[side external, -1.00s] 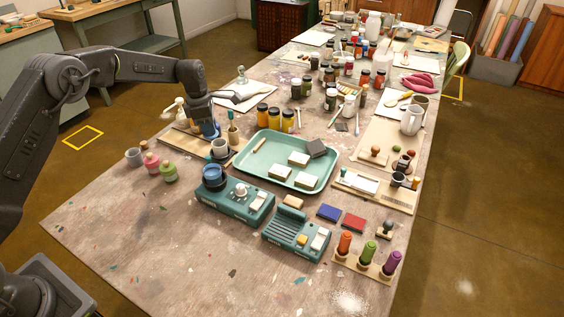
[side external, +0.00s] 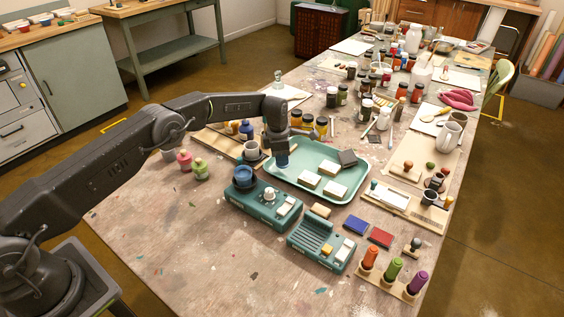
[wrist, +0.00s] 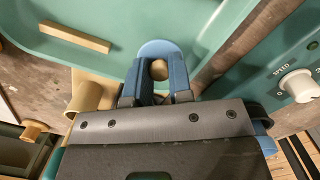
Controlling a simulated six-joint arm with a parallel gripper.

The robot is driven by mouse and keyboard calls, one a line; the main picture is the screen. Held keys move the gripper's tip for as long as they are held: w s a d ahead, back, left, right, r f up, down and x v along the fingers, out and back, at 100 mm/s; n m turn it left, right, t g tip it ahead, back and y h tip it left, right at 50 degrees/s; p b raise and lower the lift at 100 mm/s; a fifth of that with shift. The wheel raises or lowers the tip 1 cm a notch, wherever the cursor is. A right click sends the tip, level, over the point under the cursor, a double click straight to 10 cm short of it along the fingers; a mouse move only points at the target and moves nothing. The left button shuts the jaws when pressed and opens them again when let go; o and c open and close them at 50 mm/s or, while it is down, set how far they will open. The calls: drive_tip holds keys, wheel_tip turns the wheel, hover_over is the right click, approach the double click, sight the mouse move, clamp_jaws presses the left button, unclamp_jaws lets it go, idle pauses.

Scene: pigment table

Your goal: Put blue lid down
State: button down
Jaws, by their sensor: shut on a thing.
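The blue lid (wrist: 157,48) is a round blue disc with a tan knob. In the wrist view my gripper (wrist: 157,88) is shut on it, with one blue finger on each side of the knob. In the side view my gripper (side external: 283,160) points down at the left edge of the teal tray (side external: 345,197). The lid cannot be told apart from the blue fingertips there. Its height above the tray or table is hard to judge.
A teal machine (side external: 258,208) with a blue cup (side external: 243,176) stands in front of my gripper. Pads and a dark block lie in the tray. Pink (side external: 184,158) and green (side external: 200,170) pots stand left. The front-left table is clear.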

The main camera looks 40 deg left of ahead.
drive_tip(key=shift+f, duration=1.1)
drive_tip(key=shift+f, duration=0.4)
drive_tip(key=c, duration=1)
unclamp_jaws()
drive_tip(key=shift+c, duration=0.2)
